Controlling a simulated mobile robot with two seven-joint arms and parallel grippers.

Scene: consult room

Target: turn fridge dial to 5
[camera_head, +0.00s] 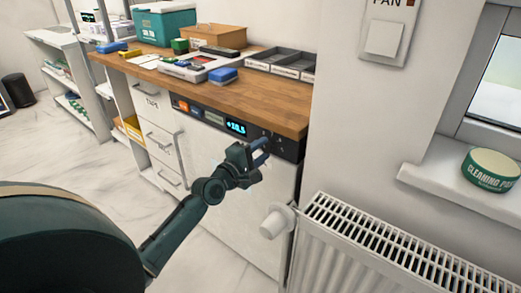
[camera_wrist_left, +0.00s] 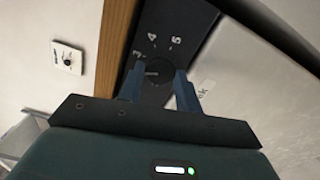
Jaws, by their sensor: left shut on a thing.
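The fridge (camera_head: 235,180) is a white unit under the wooden counter, with a black control strip (camera_head: 205,115) along its top and a lit display (camera_head: 236,128) that seems to read +10.5. The dark round dial (camera_wrist_left: 157,73) shows in the left wrist view, with a pale mark on its face and white numbers around it; 3 and 4 are readable, and one further right looks like 5. My left gripper (camera_head: 262,150) is at the right end of the strip. In the left wrist view its blue fingers (camera_wrist_left: 159,90) are shut on the dial, one on each side. My right gripper is not in view.
The wooden counter (camera_head: 270,103) holds trays, a blue box (camera_head: 223,76) and a teal box (camera_head: 165,24). A white radiator (camera_head: 390,245) with a valve knob (camera_head: 276,222) stands close to the right of my left gripper.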

